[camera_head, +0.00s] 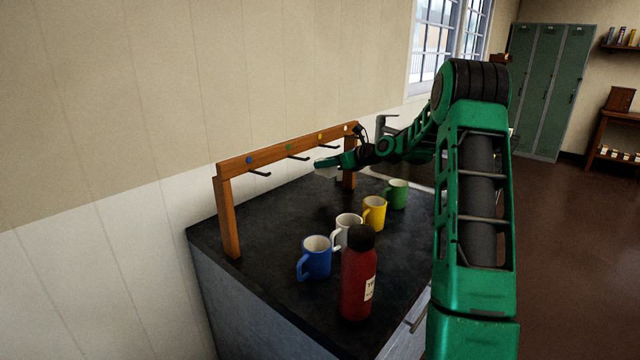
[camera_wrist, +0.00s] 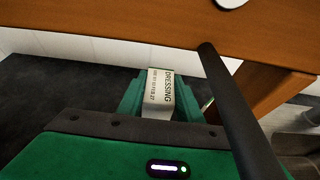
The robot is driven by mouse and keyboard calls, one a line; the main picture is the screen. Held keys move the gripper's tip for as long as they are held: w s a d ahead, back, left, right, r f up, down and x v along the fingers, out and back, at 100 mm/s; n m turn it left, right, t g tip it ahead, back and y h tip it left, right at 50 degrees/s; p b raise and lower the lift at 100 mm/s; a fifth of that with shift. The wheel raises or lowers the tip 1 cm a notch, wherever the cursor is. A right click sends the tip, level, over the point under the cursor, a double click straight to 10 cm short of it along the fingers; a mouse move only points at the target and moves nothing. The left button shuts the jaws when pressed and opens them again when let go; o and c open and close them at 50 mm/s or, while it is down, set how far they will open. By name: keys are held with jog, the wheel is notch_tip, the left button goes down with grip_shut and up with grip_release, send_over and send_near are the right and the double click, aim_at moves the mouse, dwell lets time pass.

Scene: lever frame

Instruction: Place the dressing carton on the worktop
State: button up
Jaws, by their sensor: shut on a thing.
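The dressing carton (camera_wrist: 158,92), a small pale box with "DRESSING" printed on it, sits between the green fingers of my gripper (camera_wrist: 160,98) in the wrist view. My gripper is shut on it. In the head view my gripper (camera_head: 333,161) is low under the wooden rack's beam, towards its far end, over the back of the worktop. The dark worktop (camera_head: 275,215) also shows in the wrist view (camera_wrist: 60,85). I cannot tell whether the carton touches the worktop.
The wooden rack (camera_head: 270,156) has dark hooks; a dark rod (camera_wrist: 235,105) crosses close to my gripper. Blue (camera_head: 314,260), white (camera_head: 347,231), yellow (camera_head: 375,213) and green (camera_head: 398,193) mugs and a red bottle (camera_head: 358,280) stand at right. The left part of the worktop is clear.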

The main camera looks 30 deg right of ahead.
jog(key=shift+w+a, duration=0.2)
jog(key=shift+w, duration=0.3)
jog(key=shift+w+a, duration=0.2)
jog(key=shift+w, duration=0.25)
jog(key=f, duration=0.2)
jog(key=shift+s+d+f, duration=0.15)
jog(key=shift+s+f, duration=0.05)
jog(key=shift+f, duration=2.35)
jog(key=o, duration=1.1)
jog(key=v, duration=1.2)
